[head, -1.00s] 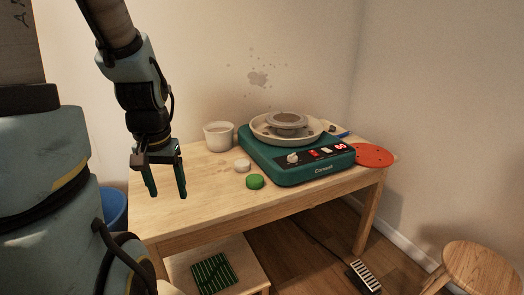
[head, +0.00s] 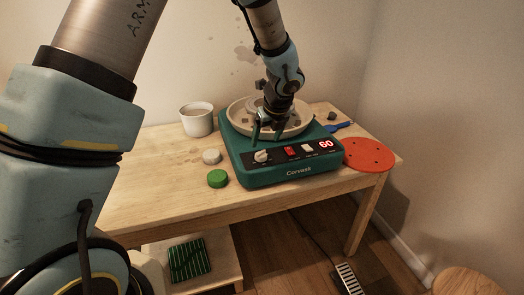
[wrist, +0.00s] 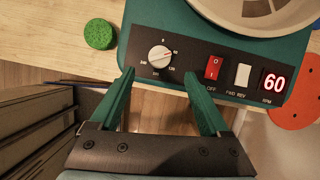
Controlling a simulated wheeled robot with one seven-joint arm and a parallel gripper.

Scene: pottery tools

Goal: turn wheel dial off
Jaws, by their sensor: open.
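The green pottery wheel (head: 235,155) stands on the wooden table, with a black control panel on its front. The white dial (head: 261,156) is at the panel's left end; it also shows in the wrist view (wrist: 160,57), with its red mark towards the upper right. The red display (wrist: 272,83) reads 60 RPM. My gripper (head: 265,136) is above the front of the wheel. In the wrist view my gripper (wrist: 160,74) is open and empty, its green fingers spread on either side of the dial in the picture. I cannot tell the gap to the panel.
A red switch (wrist: 213,68) and a white switch (wrist: 243,76) sit right of the dial. A green sponge (head: 217,178), white lump (head: 211,156) and cup (head: 197,120) stand left; a red disc (head: 368,155) lies right. The table's (head: 150,210) left front is clear.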

